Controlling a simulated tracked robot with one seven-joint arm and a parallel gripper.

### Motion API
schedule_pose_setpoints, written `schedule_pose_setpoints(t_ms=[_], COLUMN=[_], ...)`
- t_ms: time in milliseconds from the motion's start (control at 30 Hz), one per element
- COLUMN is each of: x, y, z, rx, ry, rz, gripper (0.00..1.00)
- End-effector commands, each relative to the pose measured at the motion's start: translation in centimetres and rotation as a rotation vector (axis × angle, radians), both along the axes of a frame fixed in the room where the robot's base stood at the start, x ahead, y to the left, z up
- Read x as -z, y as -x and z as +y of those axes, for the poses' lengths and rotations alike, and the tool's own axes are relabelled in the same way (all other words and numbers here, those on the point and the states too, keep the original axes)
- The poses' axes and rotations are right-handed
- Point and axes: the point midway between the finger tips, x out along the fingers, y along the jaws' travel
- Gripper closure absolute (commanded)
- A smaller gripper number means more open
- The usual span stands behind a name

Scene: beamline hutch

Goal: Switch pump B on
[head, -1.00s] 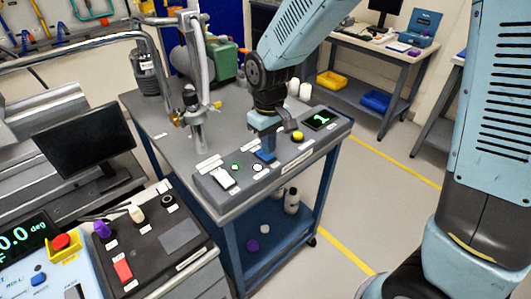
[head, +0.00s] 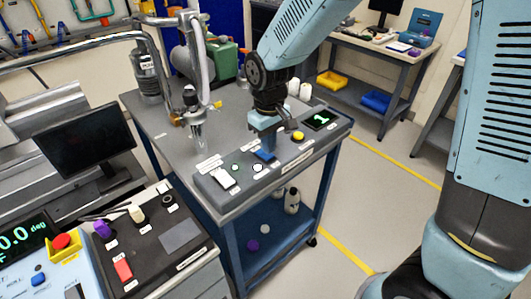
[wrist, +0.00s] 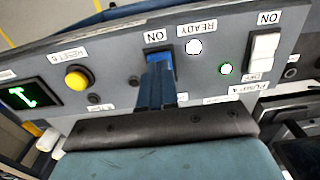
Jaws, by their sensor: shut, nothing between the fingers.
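The control panel (head: 285,160) runs along the front of the grey cart. Its blue rocker switch (head: 264,156) has an ON label above it and also shows in the wrist view (wrist: 166,58). My gripper (head: 268,149) is shut and empty, with its fingertips at the blue switch; I cannot tell whether they touch it. In the wrist view the fingers (wrist: 160,78) hide part of the switch and its lower label. A white lamp (wrist: 194,47) labelled READY is lit beside it.
A yellow button (wrist: 78,78) labelled RESET and a green-lit display (wrist: 22,97) are on the same panel. Metal pipework (head: 195,85) rises behind the panel. Another console (head: 160,245) stands at the front left. Floor to the right of the cart is clear.

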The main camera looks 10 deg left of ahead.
Motion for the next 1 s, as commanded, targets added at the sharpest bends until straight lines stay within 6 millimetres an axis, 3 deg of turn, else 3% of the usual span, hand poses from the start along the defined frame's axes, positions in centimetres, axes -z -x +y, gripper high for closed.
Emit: schedule_pose_setpoints(t_ms=[1000], x=[1.1], y=[0.0], z=[0.0], rx=[0.0], ry=[0.001], rz=[0.001], gripper=[1.0])
